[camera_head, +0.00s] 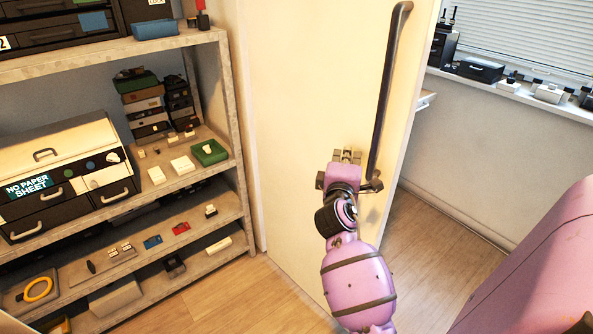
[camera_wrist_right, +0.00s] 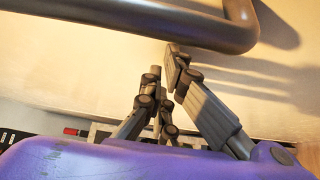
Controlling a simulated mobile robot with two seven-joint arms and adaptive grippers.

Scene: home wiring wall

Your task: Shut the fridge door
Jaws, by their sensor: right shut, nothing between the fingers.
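The fridge door (camera_head: 310,110) is a tall cream panel standing ajar in the head view, its free edge toward the right. A long dark bar handle (camera_head: 388,90) runs up near that edge; the handle (camera_wrist_right: 170,22) also crosses the top of the right wrist view. My right gripper (camera_head: 347,157) is shut and empty, at the door face just left of the handle's lower end. In the right wrist view the right gripper (camera_wrist_right: 172,85) has its fingertips close to the door surface below the handle; whether they touch it I cannot tell. My left gripper is not in view.
A shelf unit (camera_head: 235,150) with boxes and small parts stands left of the door. A windowsill (camera_head: 510,92) with small devices runs along the wall at right. The wooden floor (camera_head: 450,240) right of the door is clear.

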